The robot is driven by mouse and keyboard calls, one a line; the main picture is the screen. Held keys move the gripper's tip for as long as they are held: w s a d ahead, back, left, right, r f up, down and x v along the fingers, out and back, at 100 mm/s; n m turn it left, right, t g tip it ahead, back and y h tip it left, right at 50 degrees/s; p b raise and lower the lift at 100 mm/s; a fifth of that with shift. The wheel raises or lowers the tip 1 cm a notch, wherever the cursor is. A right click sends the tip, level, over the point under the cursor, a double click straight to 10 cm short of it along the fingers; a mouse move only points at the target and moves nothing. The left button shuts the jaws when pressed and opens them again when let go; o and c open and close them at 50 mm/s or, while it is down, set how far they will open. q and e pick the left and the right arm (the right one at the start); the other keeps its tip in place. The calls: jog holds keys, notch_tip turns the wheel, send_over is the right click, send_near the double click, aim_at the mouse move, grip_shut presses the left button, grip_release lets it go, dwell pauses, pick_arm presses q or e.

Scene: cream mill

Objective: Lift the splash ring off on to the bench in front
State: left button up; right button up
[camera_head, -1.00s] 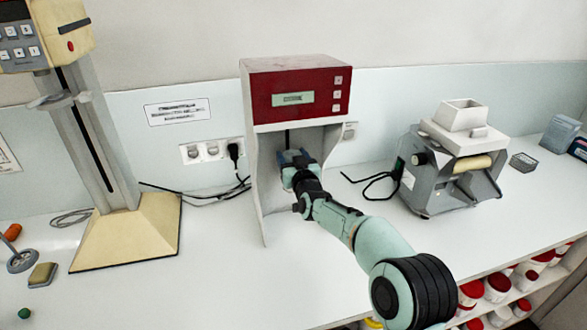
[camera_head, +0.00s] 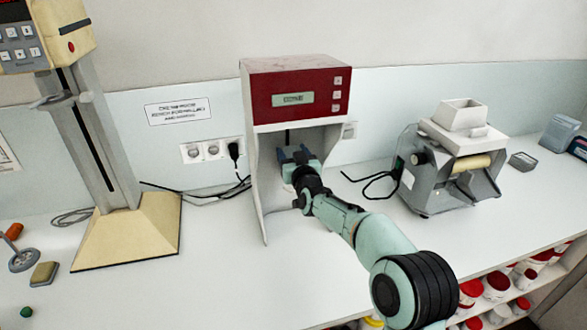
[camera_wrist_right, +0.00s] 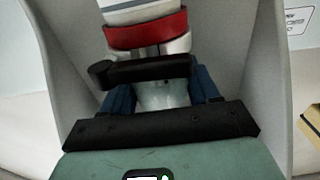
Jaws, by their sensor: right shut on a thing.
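My right gripper (camera_head: 296,158) is inside the open bay of the mixer with the red panel (camera_head: 300,97). In the right wrist view its blue fingers (camera_wrist_right: 163,97) stand either side of a pale, translucent part, and it is shut on what I take to be the splash ring (camera_wrist_right: 165,95). A black bar with a rounded end (camera_wrist_right: 140,71) crosses just beyond. Behind that are a red band (camera_wrist_right: 146,30) and a white body. The gripper hides most of this in the head view. I cannot tell whether the ring is clear of its seat. My left gripper is not in view.
The mixer's side walls (camera_head: 262,195) stand close around my right gripper. The bench (camera_head: 270,290) in front is clear. A beige stand (camera_head: 130,230) is at left, a grey roller mill (camera_head: 450,180) at right. Cables lie behind.

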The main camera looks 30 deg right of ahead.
jog(key=shift+r+p, duration=0.6)
jog(key=shift+r, duration=0.75)
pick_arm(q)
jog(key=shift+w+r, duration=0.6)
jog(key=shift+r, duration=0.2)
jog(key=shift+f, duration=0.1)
pick_arm(e)
jog(key=shift+s+a+f+b, duration=0.15)
jog(key=shift+s+b, duration=0.2)
jog(key=shift+s, duration=0.05)
jog(key=shift+b+v, duration=0.4)
jog(key=shift+v, duration=0.45)
jog(key=shift+b+v, duration=0.35)
jog(key=shift+v, duration=0.65)
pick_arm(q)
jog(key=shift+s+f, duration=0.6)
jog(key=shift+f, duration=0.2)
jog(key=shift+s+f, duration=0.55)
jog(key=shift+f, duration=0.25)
pick_arm(e)
jog(key=shift+v, duration=1.25)
